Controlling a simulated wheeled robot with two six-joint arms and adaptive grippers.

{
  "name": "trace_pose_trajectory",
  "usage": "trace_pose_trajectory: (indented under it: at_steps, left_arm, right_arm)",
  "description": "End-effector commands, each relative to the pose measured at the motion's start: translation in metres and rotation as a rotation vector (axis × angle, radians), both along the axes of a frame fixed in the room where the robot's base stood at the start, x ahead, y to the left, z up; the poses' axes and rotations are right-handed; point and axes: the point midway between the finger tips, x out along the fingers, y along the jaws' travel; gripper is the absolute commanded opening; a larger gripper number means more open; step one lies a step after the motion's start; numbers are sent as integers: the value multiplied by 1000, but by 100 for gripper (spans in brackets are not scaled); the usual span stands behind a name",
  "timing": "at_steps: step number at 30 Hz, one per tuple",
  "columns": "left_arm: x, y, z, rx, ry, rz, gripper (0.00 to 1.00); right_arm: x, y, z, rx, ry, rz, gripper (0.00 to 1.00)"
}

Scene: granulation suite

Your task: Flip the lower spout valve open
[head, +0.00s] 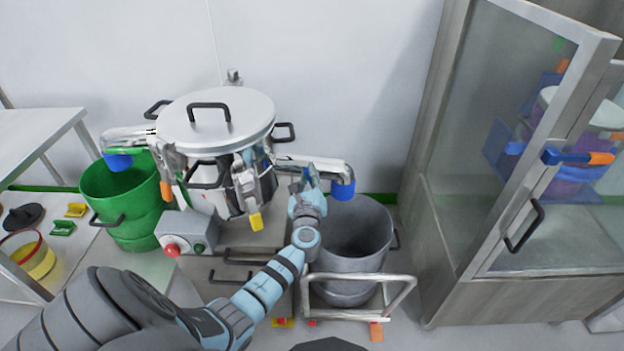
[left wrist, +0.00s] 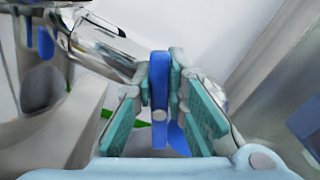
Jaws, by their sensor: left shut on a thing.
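A steel granulator vessel (head: 215,125) with a lidded top stands at the back. A chrome spout (head: 315,163) runs out of its right side and ends in a blue outlet (head: 343,190). My left gripper (head: 309,182) is at this spout, just left of the blue outlet. In the left wrist view, my gripper (left wrist: 160,88) is shut on an upright blue valve lever (left wrist: 159,70), one pad on each side. The chrome spout (left wrist: 105,48) passes behind the lever. The lever is mostly hidden by my gripper in the head view. My right gripper does not show.
A grey bin (head: 350,235) stands on a railed trolley (head: 360,296) below the spout. A green bin (head: 122,205) stands under the left spout (head: 130,136). A control box (head: 188,232) with a red button is in front. A glass-door cabinet (head: 480,130) fills the right side.

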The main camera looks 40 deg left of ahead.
Motion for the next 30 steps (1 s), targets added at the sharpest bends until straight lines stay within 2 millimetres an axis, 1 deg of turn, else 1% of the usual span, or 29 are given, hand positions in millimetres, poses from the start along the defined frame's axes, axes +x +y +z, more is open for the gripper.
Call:
trace_pose_trajectory:
  at_steps: [1, 17, 20, 25, 30]
  left_arm:
    - [-1, 1, -4, -34, -25, 1, 0]
    - [-7, 9, -14, -436, -329, -1, 0]
    - [-8, 10, -17, -511, -387, 0, 0]
    - [-9, 11, -20, -639, -483, -1, 0]
    - [-10, 12, -24, -752, -568, 0, 0]
  right_arm:
    - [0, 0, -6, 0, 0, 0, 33]
    - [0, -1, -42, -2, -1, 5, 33]
    - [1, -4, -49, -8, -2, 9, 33]
    - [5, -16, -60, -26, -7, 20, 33]
    - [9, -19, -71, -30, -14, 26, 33]
